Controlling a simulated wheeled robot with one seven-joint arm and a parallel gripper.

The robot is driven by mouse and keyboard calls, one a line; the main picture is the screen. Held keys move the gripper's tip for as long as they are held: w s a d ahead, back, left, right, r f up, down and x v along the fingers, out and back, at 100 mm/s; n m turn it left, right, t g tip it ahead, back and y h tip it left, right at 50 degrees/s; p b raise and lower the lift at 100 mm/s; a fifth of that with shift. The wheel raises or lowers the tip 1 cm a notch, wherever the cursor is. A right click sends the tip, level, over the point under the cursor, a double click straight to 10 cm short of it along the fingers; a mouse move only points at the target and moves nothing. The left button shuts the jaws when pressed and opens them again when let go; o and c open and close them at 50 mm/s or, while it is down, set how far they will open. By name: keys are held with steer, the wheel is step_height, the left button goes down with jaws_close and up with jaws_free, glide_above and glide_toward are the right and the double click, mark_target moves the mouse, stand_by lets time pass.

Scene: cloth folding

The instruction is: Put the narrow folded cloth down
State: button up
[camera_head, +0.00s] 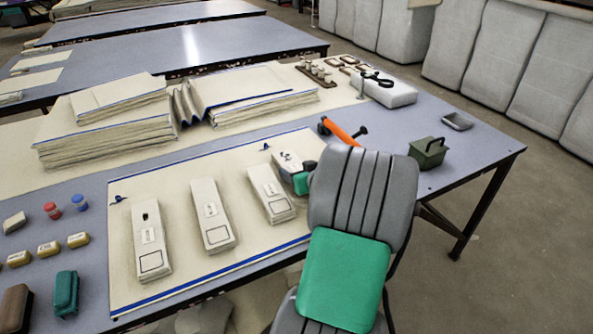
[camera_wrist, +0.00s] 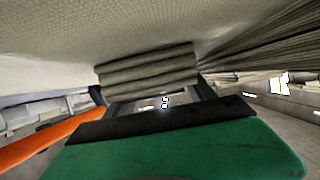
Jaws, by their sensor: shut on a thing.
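The narrow folded cloth (camera_head: 286,160) is beige with a small dark mark, at the right end of a row on the cream mat (camera_head: 185,165). A wide beige surface lies right by the layers. I cannot tell whether the cloth rests on the mat or is held just above it.
Three similar folded cloths (camera_head: 152,240) (camera_head: 212,215) (camera_head: 271,193) lie left of it on the mat. Tall cloth stacks (camera_head: 105,135) stand behind. A dark green box (camera_head: 428,152) and grey tray (camera_head: 457,121) are at the right.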

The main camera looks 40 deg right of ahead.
steer(key=o, duration=1.4)
steer(key=shift+o, duration=0.2)
